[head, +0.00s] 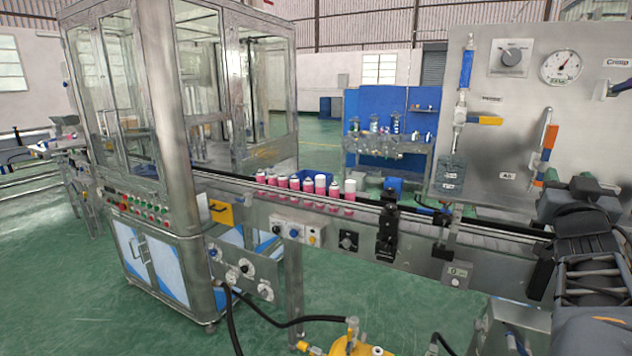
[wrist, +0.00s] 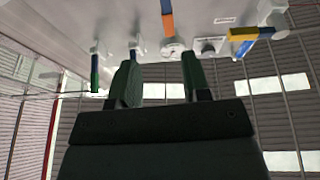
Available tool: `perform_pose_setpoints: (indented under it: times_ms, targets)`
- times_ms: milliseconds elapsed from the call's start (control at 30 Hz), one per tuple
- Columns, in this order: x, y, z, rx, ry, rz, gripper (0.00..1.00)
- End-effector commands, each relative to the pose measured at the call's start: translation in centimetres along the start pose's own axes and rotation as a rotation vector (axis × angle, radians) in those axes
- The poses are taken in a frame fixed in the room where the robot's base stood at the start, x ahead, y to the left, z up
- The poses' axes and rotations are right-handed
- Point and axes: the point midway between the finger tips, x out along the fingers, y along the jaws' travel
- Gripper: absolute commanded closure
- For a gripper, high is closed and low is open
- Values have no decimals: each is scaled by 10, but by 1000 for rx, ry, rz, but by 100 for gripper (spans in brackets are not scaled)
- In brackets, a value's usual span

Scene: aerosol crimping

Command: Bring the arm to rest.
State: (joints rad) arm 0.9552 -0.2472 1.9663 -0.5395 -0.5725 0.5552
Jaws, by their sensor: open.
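My gripper (wrist: 158,82) shows in the wrist view with its two dark green fingers apart and nothing between them. Beyond the fingers, the wrist view shows the wall panel and the corrugated wall with windows, at a strong tilt. In the head view my dark arm (head: 588,250) is folded at the right edge, beside the right end of the conveyor.
A conveyor (head: 480,238) runs from the glazed machine (head: 180,130) towards my arm. Several pink cans (head: 308,184) stand on it. A steel panel (head: 520,110) with a gauge and valve handles stands behind my arm.

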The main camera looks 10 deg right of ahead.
Motion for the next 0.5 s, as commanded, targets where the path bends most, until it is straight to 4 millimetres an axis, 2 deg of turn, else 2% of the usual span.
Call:
perform_pose_setpoints:
  times_ms: [67, 167, 233, 267, 300, 367, 400, 467, 500]
  targets:
    - [-3, 11, 21, -26, -95, 63, 56]
    - [-21, 30, 70, -51, -315, 175, 56]
    - [-44, 24, 108, -56, -512, 214, 56]
    - [-56, 15, 124, -58, -603, 216, 56]
    - [-74, -1, 145, -58, -727, 197, 56]
    - [-104, -31, 170, -62, -906, 145, 56]
    - [-126, -52, 184, -69, -1014, 99, 56]
    - [-159, -83, 198, -85, -1162, 16, 56]
    - [-183, -102, 204, -100, -1252, -47, 56]
